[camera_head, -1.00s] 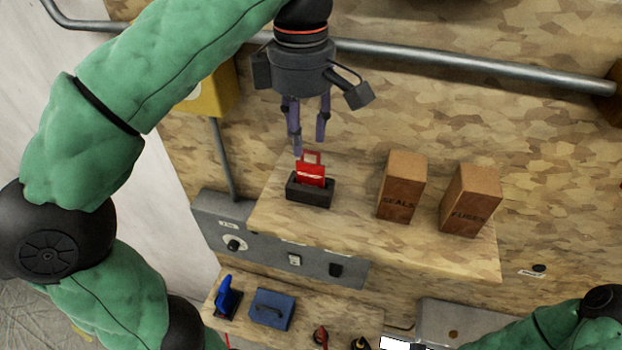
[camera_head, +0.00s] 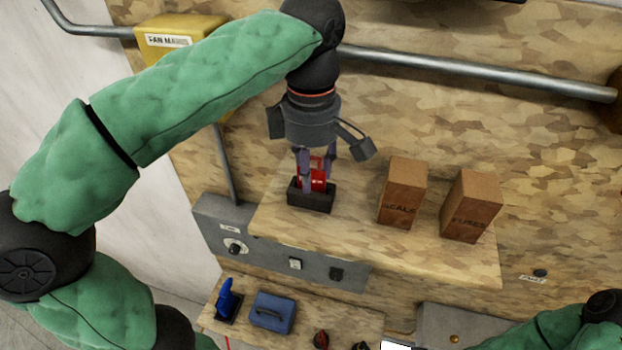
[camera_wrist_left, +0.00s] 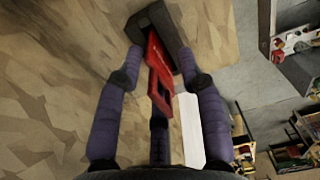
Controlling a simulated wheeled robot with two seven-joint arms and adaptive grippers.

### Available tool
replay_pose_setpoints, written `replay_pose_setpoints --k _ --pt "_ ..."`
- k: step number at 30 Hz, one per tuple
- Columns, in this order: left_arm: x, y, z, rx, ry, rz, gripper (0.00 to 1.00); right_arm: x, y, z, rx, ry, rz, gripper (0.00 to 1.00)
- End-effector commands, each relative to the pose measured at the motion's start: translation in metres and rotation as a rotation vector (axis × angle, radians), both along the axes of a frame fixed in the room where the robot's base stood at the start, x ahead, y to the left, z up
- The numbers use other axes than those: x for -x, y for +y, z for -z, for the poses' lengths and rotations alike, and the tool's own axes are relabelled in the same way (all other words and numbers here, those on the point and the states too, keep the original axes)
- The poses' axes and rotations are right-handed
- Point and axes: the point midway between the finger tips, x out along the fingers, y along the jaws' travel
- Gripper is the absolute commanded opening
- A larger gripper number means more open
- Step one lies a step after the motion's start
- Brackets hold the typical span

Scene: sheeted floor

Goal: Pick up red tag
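The red tag (camera_head: 319,180) stands upright in a black holder (camera_head: 311,200) on the upper wooden shelf. My left gripper (camera_head: 316,180) has come down from above, and its purple fingers are around the tag, partly hiding it. In the left wrist view the red tag (camera_wrist_left: 158,75) lies between the spread fingers of the gripper (camera_wrist_left: 160,85), with gaps at the sides. The black holder (camera_wrist_left: 160,30) is just beyond the fingertips. My right gripper does not show; only part of the right arm is at the lower right of the head view.
Two brown boxes, one marked seals (camera_head: 402,193) and one marked fuses (camera_head: 470,205), stand right of the holder. A grey control panel (camera_head: 285,245) is below the shelf edge. A blue case (camera_head: 271,312) sits on the lower shelf. A metal pipe (camera_head: 480,72) runs behind.

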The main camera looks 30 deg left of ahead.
Motion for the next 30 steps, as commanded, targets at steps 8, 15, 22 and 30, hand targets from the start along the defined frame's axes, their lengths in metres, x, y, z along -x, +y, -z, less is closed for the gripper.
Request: replay_pose_setpoints --k 8,15,22,30 --pt "0.000 0.000 0.000 -0.001 0.000 0.000 0.00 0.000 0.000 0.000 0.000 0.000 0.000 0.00" --pt "0.000 0.000 0.000 0.000 0.000 0.000 0.00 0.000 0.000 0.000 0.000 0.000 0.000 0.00" --pt "-0.001 -0.001 -0.019 0.001 -0.002 0.001 0.00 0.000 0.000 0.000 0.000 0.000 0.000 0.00" --pt "-0.001 -0.001 -0.067 0.000 -0.002 0.001 0.00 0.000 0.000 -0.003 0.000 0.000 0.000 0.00"
